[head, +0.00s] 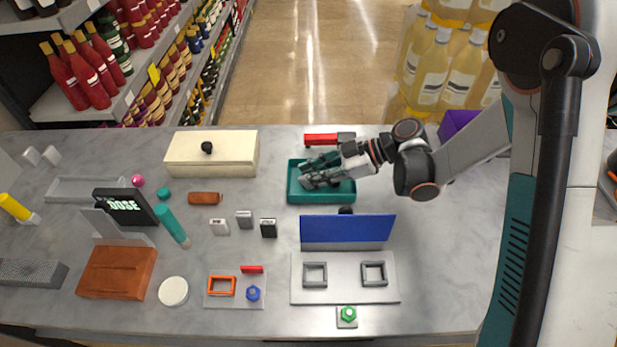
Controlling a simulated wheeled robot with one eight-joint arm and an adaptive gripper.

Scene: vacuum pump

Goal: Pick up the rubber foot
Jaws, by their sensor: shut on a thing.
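My gripper (312,174) reaches in from the right over the teal tray (322,199). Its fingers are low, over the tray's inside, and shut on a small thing. That thing is hidden among the dark fingers, so its shape does not show; I take it to be the rubber foot. I cannot tell whether it touches the tray floor. A dark rounded piece (346,210) shows just in front of the tray, partly hidden behind the blue panel.
The upright blue panel (346,230) stands close in front of the tray. A red-handled tool (321,139) lies behind it. A cream box (212,155) with a black knob is to the left. Small grey blocks (244,218) stand front left. The counter's right side (440,250) is clear.

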